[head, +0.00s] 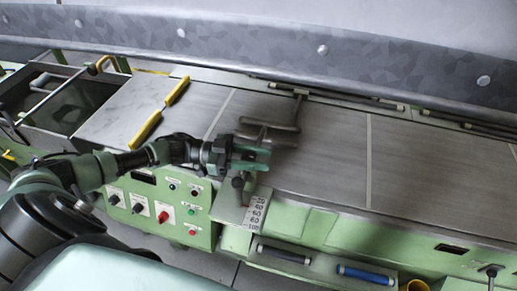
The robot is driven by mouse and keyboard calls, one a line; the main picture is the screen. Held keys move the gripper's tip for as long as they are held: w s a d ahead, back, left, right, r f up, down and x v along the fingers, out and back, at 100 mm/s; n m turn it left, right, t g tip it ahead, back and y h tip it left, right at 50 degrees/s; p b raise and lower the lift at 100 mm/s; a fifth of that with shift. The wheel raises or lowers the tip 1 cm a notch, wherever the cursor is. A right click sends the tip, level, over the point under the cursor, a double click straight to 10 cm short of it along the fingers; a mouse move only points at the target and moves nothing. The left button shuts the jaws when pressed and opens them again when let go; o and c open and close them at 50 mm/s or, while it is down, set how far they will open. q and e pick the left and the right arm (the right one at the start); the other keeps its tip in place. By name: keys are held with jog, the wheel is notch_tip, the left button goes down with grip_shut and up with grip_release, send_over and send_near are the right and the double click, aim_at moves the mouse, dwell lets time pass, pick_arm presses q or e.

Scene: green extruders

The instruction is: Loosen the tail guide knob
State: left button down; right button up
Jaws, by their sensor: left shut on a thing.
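The grey metal tail guide (270,131) lies over the steel top, its bars reaching back to the long rail. My left gripper (266,159), with green fingers, is at the front end of the guide, just above the numbered scale (257,214). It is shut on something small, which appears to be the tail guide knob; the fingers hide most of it. My right gripper is not in view.
A green control panel (163,208) with knobs and buttons is below my left arm. Black and blue handles (365,274) are at the front. The steel top (430,165) is clear to the right.

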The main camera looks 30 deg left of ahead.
pick_arm(q)
jog(key=shift+w+a+r+n+t+y+p, duration=0.15)
jog(key=shift+n+t+y+p, duration=0.2)
jog(key=shift+n+t+p, duration=0.25)
jog(key=shift+w+d+f+n+t+y+p, duration=0.1)
jog(key=shift+n+t+y+p, duration=0.4)
jog(key=shift+t, duration=0.3)
jog(key=shift+a, duration=0.1)
jog(key=c, duration=1)
grip_release()
jog(key=shift+o, duration=0.2)
